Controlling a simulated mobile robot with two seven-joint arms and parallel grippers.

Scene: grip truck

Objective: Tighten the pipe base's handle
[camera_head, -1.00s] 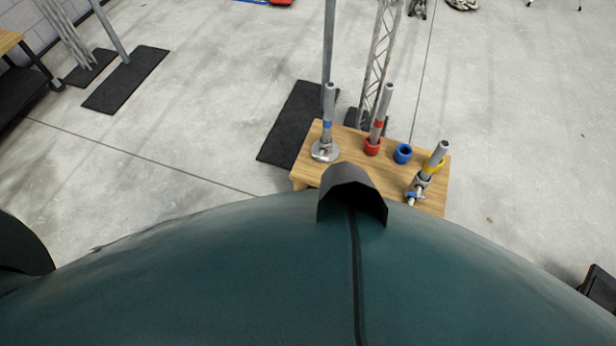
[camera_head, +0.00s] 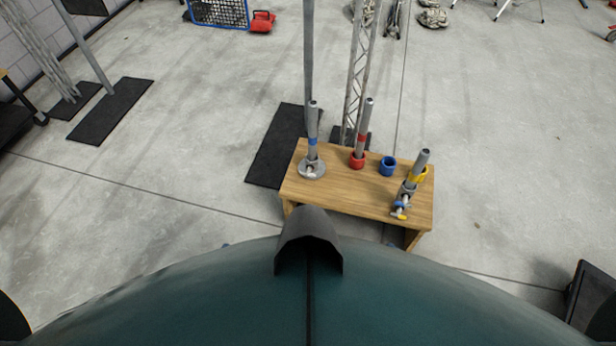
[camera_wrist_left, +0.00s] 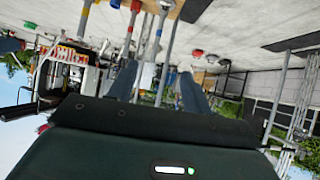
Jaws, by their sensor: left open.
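A wooden table (camera_head: 345,195) in the head view carries the pipes. At its left, a round silver pipe base (camera_head: 312,170) holds an upright grey pipe (camera_head: 313,125) with a blue band; a small light part on the base may be its handle. At the table's right, a tilted grey pipe (camera_head: 419,163) stands by a silver fitting with a blue and yellow handle (camera_head: 401,206). How tight either is cannot be seen. My left gripper (camera_wrist_left: 158,76) is open and empty in the left wrist view, fingers spread, away from the table's objects. My right gripper is not in view.
A red ring (camera_head: 358,161) holds another grey pipe, a blue ring (camera_head: 387,166) stands empty, and a yellow ring (camera_head: 421,174) is at the right. A truss (camera_head: 358,80) and pole (camera_head: 308,60) stand behind the table.

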